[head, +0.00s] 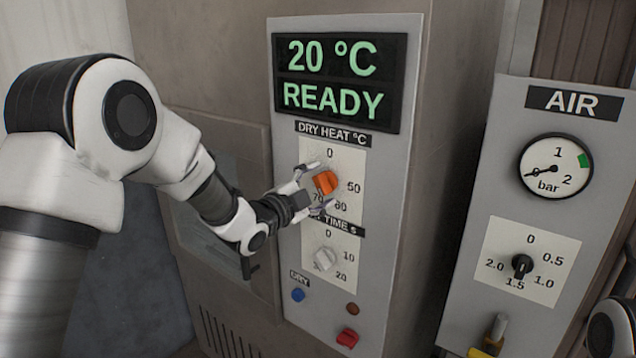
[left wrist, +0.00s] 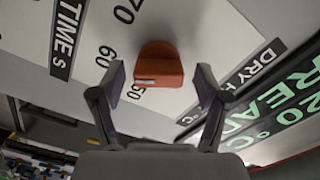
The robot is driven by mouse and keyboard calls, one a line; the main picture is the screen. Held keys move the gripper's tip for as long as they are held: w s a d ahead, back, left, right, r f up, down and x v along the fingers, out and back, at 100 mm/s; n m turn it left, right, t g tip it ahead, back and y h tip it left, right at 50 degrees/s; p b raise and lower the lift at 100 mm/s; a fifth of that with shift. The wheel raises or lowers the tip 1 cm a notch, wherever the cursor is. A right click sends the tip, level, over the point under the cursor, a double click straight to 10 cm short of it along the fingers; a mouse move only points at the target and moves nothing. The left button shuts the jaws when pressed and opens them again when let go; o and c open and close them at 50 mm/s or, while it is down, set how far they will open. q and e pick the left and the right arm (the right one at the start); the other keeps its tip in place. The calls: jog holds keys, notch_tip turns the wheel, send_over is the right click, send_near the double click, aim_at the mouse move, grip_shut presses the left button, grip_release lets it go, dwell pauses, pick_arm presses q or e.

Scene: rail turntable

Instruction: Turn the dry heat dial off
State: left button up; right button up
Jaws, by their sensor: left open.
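The dry heat dial (head: 326,182) is an orange knob on a white scale plate, under a "DRY HEAT °C" label in the head view. The scale has 0 at the top and 50 at the right. In the left wrist view the knob (left wrist: 158,62) shows a white mark on its edge near the 50. My left gripper (head: 317,189) is open at the dial. In the left wrist view its fingers (left wrist: 161,85) stand apart on either side of the knob, with gaps visible; contact cannot be told. My right gripper is out of view.
The display (head: 335,80) reads 20 °C READY. Below the dial are a pale time knob (head: 324,259), a blue button (head: 298,295), a brown lamp (head: 352,309) and a red switch (head: 347,338). The AIR panel (head: 476,259) with gauge and black knob (head: 521,266) stands to the right.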

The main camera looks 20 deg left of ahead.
pick_arm(q)
jog(key=shift+f, duration=0.1)
jog(key=shift+w, duration=0.1)
jog(key=c, duration=1.2)
jog(key=shift+o, duration=0.2)
